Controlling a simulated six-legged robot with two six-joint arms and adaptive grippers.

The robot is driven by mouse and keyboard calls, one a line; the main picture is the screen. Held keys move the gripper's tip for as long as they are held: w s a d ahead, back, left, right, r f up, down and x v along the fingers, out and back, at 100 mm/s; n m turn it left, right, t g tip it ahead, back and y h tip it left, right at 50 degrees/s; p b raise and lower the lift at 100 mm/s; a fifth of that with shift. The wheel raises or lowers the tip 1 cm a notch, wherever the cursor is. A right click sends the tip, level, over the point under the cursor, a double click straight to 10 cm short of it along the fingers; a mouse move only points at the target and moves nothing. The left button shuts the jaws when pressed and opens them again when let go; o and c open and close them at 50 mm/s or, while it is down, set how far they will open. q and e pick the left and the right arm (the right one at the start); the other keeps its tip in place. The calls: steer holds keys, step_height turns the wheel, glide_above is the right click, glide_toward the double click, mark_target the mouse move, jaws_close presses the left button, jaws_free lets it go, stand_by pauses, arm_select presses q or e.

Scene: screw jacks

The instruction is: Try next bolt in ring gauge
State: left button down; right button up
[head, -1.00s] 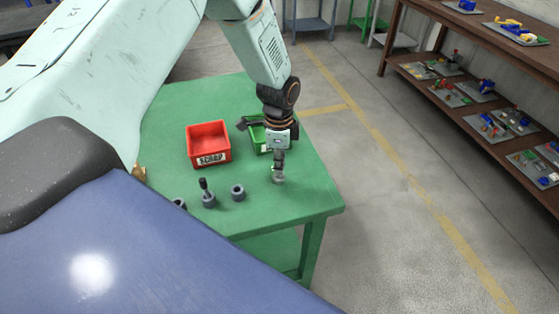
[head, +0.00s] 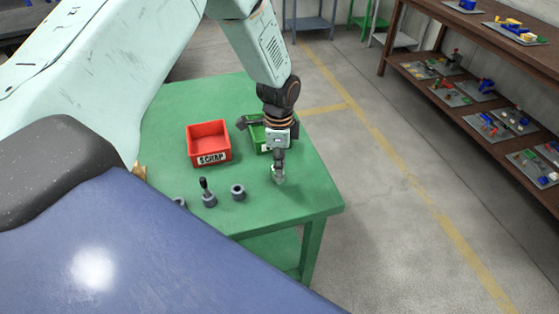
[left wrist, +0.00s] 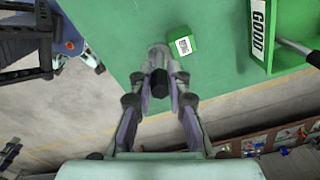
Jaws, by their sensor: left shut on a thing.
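My left gripper (head: 278,174) is over the green table's right part, near its right edge. In the left wrist view its fingers (left wrist: 160,88) are closed around a bolt whose black head (left wrist: 160,82) faces the camera. A grey round piece (left wrist: 159,54) shows just beyond that head; I cannot tell whether the bolt is inside a ring. A small green block with a white label (left wrist: 182,45) sits on the table beside it; the label is too small to read surely. A bolt (head: 204,186) stands upright in a dark round holder (head: 209,201). My right gripper is not in view.
A red SCRAP bin (head: 208,140) stands left of my gripper. A green GOOD bin (left wrist: 262,35) stands close by, with a grey rod (left wrist: 296,47) at its wall. Another round holder (head: 238,192) looks empty. Brown shelves (head: 480,100) stand beyond the aisle.

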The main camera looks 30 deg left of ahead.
arm_select(q)
steer(key=shift+r+p, duration=2.5)
steer(key=shift+r, duration=0.65)
steer(key=shift+f, duration=0.15)
